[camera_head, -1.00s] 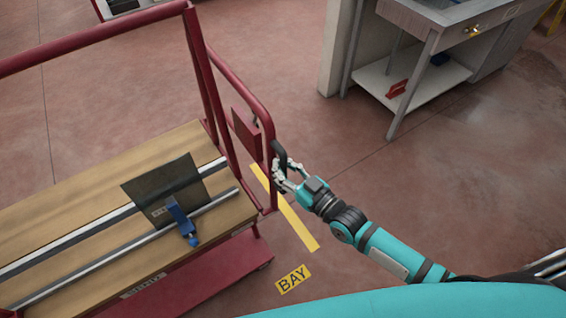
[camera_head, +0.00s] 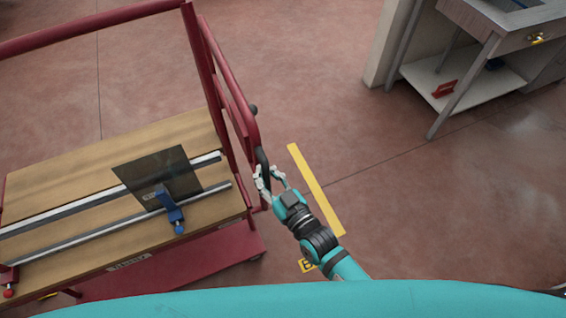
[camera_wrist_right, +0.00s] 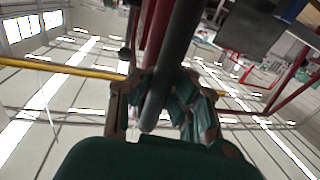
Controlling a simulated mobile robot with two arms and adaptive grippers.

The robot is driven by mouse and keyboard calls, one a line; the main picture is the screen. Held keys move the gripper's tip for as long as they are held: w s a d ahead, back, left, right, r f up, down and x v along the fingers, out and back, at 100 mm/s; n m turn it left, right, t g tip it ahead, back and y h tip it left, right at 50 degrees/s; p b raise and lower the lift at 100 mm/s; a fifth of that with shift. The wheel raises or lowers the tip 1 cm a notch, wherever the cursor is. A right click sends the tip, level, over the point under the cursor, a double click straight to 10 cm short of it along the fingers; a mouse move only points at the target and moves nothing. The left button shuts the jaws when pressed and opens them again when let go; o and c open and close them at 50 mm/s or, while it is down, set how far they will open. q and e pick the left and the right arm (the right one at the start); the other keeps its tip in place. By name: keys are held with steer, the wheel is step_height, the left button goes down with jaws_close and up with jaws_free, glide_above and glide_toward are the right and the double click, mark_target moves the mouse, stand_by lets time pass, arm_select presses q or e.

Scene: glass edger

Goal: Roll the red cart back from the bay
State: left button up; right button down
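The red cart (camera_head: 165,268) stands at the left in the head view, with a wooden deck (camera_head: 60,190) and red tube rails. A black grip (camera_head: 262,162) is on its right-hand end rail. My right gripper (camera_head: 268,177) has its fingers around this grip. In the right wrist view the dark bar (camera_wrist_right: 178,55) passes between the fingers (camera_wrist_right: 165,100). The yellow bay strip (camera_head: 316,190) lies on the floor to the right of the cart, with a gap between. The BAY label (camera_head: 305,265) is mostly hidden by my right arm. My left gripper is out of view.
A dark sheet (camera_head: 135,175) stands on the deck, held by a blue clamp (camera_head: 170,212). Metal rails run along the deck. A grey bench (camera_head: 492,45) with a low shelf stands at the upper right.

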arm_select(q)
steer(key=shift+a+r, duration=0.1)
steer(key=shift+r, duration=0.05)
arm_select(e)
steer(key=s+a, duration=0.3)
steer(key=a, duration=0.4)
steer(key=shift+f, duration=0.4)
steer(key=c, duration=1.3)
jaws_free()
steer(key=shift+s+d+r, duration=0.1)
steer(key=shift+s+r, duration=0.1)
steer(key=shift+s, duration=0.1)
steer(key=shift+o, duration=0.5)
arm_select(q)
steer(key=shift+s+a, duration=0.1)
arm_select(e)
steer(key=shift+w+r, duration=0.1)
steer(key=shift+w, duration=0.1)
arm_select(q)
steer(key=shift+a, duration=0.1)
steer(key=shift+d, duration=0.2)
arm_select(e)
steer(key=v, duration=1.2)
